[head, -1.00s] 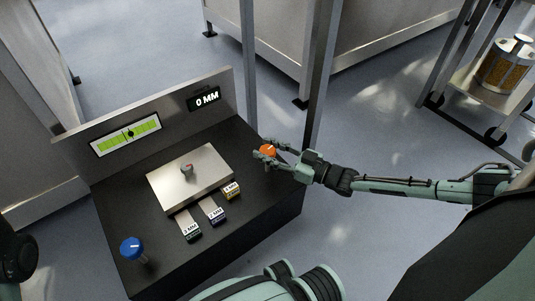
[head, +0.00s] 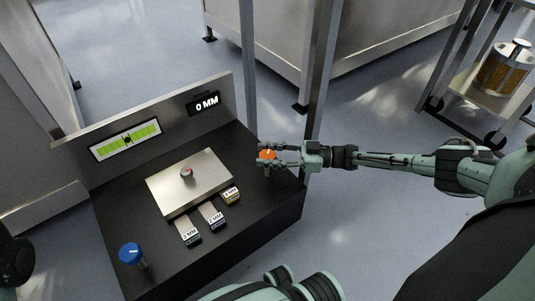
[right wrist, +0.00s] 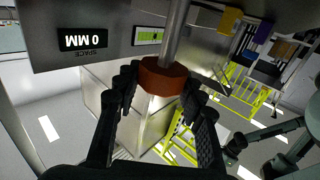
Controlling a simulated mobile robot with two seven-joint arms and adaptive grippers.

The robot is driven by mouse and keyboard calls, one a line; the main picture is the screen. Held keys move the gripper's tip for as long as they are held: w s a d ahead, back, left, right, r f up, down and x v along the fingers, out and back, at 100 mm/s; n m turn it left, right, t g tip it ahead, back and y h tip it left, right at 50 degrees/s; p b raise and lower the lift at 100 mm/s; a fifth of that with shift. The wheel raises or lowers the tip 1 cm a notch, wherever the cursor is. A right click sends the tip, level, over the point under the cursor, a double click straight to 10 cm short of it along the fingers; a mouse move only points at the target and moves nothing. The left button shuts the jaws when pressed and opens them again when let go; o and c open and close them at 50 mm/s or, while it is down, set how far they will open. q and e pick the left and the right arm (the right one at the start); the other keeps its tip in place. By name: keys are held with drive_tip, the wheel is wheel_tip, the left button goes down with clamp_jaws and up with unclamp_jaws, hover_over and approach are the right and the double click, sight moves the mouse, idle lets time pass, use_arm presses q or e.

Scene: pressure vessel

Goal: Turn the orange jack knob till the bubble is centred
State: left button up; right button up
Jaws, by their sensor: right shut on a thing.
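The orange jack knob (head: 267,155) stands at the right end of the black bench top. My right gripper (head: 268,155) is shut on it from the right, one finger on each side. In the right wrist view the knob (right wrist: 163,76) sits on a metal stem between the two fingers (right wrist: 161,90). The bubble level (head: 126,139) is a green strip on the metal back panel; its dark bubble shows near the middle, but exact centring is too small to tell. My left gripper is not in view.
A blue knob (head: 131,252) stands at the bench's front left. A metal plate (head: 190,182) with a small red-topped knob lies mid-bench, beside several labelled shims (head: 213,216). The display (head: 204,103) reads 0 MM. A frame post (head: 318,80) rises behind my right gripper.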

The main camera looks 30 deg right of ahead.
drive_tip(key=o, duration=1.2)
drive_tip(key=shift+r, duration=0.1)
wheel_tip(320, 180, up, 10)
drive_tip(key=shift+f, duration=0.1)
